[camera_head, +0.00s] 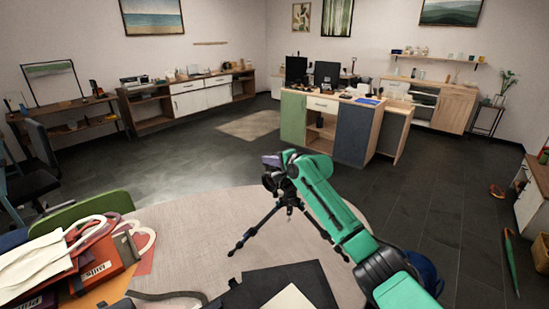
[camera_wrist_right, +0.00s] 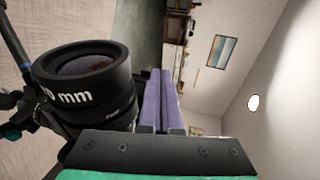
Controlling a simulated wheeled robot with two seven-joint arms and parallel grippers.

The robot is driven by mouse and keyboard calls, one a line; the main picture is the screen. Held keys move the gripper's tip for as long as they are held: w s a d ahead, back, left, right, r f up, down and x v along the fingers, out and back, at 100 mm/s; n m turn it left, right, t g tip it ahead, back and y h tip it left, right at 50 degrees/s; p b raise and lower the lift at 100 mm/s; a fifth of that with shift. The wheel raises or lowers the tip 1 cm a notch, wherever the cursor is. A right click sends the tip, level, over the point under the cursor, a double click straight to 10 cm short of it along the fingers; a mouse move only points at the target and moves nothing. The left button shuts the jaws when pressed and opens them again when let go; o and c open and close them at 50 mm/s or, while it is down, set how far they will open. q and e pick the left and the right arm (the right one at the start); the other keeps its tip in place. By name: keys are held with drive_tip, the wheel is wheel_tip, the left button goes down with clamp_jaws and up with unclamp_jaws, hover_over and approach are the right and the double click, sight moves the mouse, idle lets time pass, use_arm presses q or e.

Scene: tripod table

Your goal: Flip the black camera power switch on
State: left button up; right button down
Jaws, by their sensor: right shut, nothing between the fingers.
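The black camera (camera_head: 279,184) stands on a black tripod (camera_head: 262,222) on the round table (camera_head: 200,205); the arm hides part of it. In the right wrist view its lens barrel (camera_wrist_right: 88,90), marked "mm", is large and close, at left. My right gripper (camera_head: 270,160) is at the top of the camera in the head view. Its purple fingers (camera_wrist_right: 163,88) are shut together and empty, beside the lens barrel in the wrist view. Whether they touch the camera I cannot tell. The power switch cannot be made out. My left gripper is not in view.
Red boxes and folders (camera_head: 95,262) and a white strap-like item (camera_head: 38,262) lie at the table's left. A black flat sheet (camera_head: 305,280) lies at the front. The tabletop left of the tripod is clear. A desk with monitors (camera_head: 325,130) stands farther back.

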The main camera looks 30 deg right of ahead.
drive_tip(key=shift+w+a, duration=0.2)
drive_tip(key=shift+w, duration=0.05)
drive_tip(key=shift+s+d, duration=0.2)
drive_tip(key=shift+d, duration=0.6)
